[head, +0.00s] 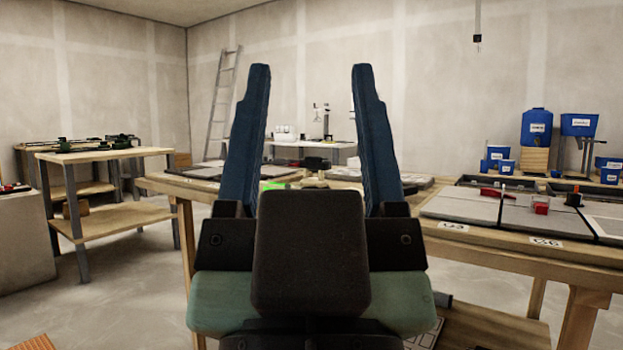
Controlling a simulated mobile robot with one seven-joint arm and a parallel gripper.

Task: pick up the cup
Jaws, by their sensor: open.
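My gripper (309,72) fills the middle of the head view, raised, with its two blue fingers wide apart and nothing between them. No cup can be made out for certain. Small blue cup-like containers stand far off at the right: one (506,167) in front of a larger blue one (497,154), and another with a white label (609,174). I cannot tell whether any of these is the cup. My gripper is well apart from them. The gripper's body and fingers hide part of the workbench behind.
A wooden workbench (470,239) with grey tiles (470,205) and a red piece (540,206) spans the middle and right. A wooden two-level table (105,154) stands left. A ladder (219,105) leans on the back wall. Floor (120,290) is clear at the left.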

